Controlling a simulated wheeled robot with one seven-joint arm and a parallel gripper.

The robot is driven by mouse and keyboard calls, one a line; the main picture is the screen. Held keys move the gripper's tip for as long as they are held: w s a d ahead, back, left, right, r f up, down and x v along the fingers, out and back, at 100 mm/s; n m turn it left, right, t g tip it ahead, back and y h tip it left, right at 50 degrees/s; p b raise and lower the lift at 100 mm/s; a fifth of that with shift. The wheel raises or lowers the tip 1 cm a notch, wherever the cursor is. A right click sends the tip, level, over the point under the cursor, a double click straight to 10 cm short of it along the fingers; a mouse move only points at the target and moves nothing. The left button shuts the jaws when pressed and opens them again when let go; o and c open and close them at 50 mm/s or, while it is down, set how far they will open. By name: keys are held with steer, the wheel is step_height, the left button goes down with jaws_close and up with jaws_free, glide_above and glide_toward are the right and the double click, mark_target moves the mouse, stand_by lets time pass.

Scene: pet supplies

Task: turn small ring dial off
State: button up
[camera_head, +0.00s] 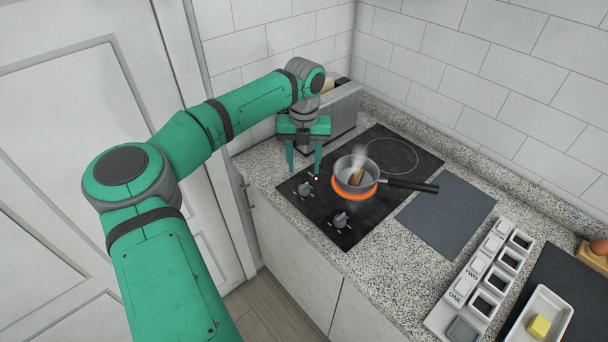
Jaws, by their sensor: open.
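A black cooktop (335,200) has two grey dials on its near-left side. One dial (305,189) is farther back and the other dial (340,220) is nearer the front. I cannot tell from markings which belongs to the small ring. One ring (352,196) glows orange under a steaming grey pot (345,172). A small red light (316,179) shows beside the rear dial. My green gripper (304,170) points down with its two fingers apart and empty. It is just behind and above the rear dial, and no contact is visible.
The pot's black handle (412,185) reaches right over a dark grey mat (445,213). An unlit ring (392,154) lies behind the pot. A grey metal box (335,118) stands behind my gripper. A white slotted tray (480,285) and a butter dish (540,322) are at right.

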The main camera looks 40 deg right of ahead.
step_height(320, 180, up, 2)
steer(key=shift+r, duration=0.2)
steer(key=shift+f, duration=0.1)
stand_by(0.4)
